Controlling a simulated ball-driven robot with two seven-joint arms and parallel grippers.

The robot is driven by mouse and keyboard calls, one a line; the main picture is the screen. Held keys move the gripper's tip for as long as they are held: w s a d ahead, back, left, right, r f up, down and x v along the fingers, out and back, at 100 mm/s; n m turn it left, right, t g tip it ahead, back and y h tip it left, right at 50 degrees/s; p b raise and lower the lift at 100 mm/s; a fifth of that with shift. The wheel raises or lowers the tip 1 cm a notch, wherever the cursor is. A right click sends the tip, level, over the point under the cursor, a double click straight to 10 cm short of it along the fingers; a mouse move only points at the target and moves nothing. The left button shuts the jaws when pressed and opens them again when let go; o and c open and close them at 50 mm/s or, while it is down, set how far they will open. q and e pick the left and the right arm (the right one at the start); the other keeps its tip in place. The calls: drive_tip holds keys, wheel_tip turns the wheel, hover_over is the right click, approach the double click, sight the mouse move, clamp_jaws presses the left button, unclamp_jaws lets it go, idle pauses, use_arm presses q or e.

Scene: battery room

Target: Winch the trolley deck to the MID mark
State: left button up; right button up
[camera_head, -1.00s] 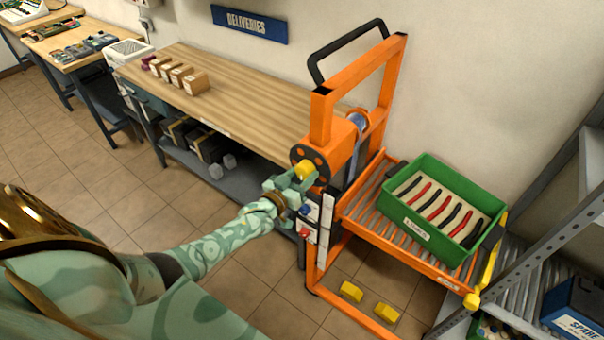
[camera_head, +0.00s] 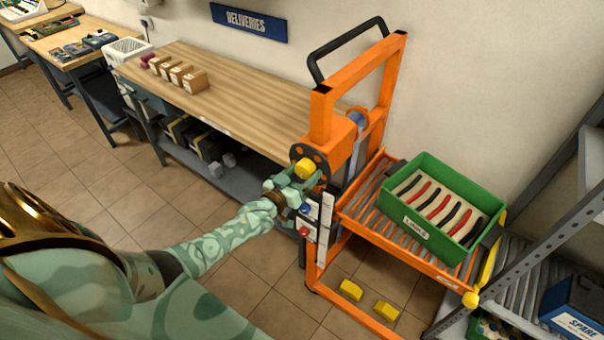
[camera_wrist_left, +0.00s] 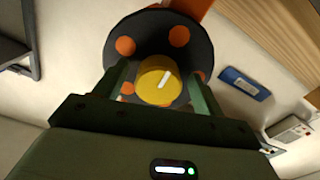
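The orange trolley (camera_head: 322,125) stands against the wall beside the bench. Its winch is a dark disc with orange spots (camera_wrist_left: 178,36) and a yellow knob (camera_head: 305,168), which also shows in the wrist view (camera_wrist_left: 157,80). My left gripper (camera_head: 298,182) is at the winch, just below the knob in the head view. In the wrist view its two fingers (camera_wrist_left: 160,88) stand apart on either side of the knob, with gaps showing. The roller deck (camera_head: 365,205) carries a green crate (camera_head: 412,228) of red and black items. I cannot read a MID mark. My right gripper is out of view.
A wooden bench (camera_head: 225,85) with small boxes stands left of the trolley. Two yellow blocks (camera_head: 351,290) are low between the trolley's base rails. A grey rack (camera_head: 560,190) stands close on the right. The tiled floor at front left is clear.

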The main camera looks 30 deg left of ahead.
use_arm(q)
drive_tip(key=s+a+p, duration=0.1)
drive_tip(key=s, duration=1.5)
drive_tip(key=shift+s+a, duration=0.15)
drive_tip(key=shift+a, duration=0.05)
